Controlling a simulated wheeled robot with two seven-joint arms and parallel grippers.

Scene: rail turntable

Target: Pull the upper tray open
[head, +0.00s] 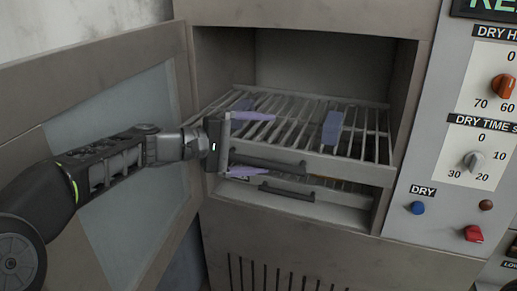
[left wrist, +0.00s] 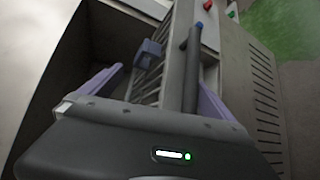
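The upper tray (head: 345,169) is a wire rack with a grey front bar and a dark handle (head: 268,163), inside the open cabinet. My left gripper (head: 266,146) is at the left part of the tray front, its two lilac fingers spread, one above and one below the handle level. In the left wrist view the fingers (left wrist: 160,78) are apart, with the dark handle (left wrist: 191,75) between them, closer to the right finger. I see no finger closed on the handle; contact is unclear. My right gripper is not in view.
A lower tray with its own handle (head: 287,193) sits just beneath. A bluish block (head: 333,127) lies on the upper rack. The cabinet door (head: 130,120) stands open at left, behind my left arm. A control panel (head: 450,170) with knobs and buttons is at right.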

